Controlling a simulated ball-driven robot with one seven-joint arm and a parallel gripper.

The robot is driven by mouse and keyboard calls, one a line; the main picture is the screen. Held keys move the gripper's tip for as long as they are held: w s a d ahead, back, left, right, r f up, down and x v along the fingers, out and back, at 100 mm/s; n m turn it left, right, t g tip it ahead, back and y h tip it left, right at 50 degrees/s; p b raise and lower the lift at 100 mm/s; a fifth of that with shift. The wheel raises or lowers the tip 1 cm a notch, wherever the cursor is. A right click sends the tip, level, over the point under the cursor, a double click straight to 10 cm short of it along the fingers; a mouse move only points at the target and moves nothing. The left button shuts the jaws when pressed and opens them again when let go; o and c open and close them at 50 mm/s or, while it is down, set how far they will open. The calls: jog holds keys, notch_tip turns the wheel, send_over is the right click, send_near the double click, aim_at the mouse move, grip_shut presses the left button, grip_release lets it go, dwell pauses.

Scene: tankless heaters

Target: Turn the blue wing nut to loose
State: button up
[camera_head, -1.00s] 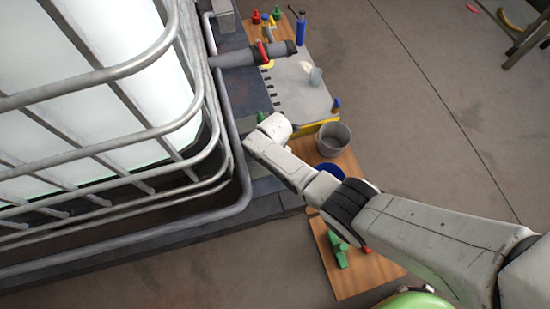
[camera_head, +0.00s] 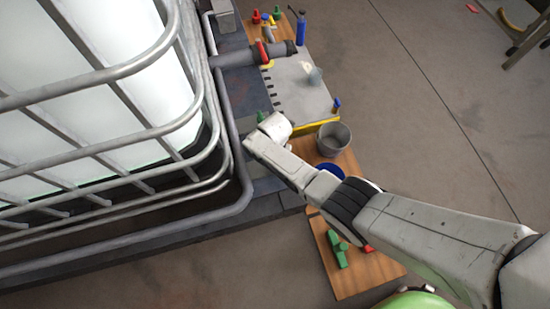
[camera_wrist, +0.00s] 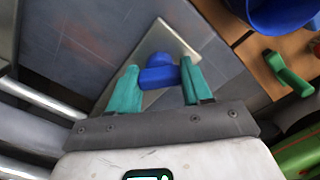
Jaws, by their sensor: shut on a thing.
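The blue wing nut (camera_wrist: 158,76) sits in the middle of the wrist view, over a pale flat plate (camera_wrist: 172,42). My gripper (camera_wrist: 159,66) has two teal fingers, one on each side of the nut, and is shut on it. How far the nut is turned cannot be told. In the head view my own wrist hides the held nut and the fingers.
A grey pot (camera_head: 333,140) and a blue bowl (camera_head: 331,170) stand close right of my wrist. A green object (camera_head: 336,247) lies on a wooden board nearer me. The metal cage (camera_head: 244,190) of a white tank (camera_head: 85,110) is close on the left.

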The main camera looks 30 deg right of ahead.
jog(key=o, duration=1.1)
jog(key=shift+c, duration=0.2)
notch_tip(320, 180, up, 11)
jog(key=p, duration=0.6)
jog(key=shift+f, duration=0.15)
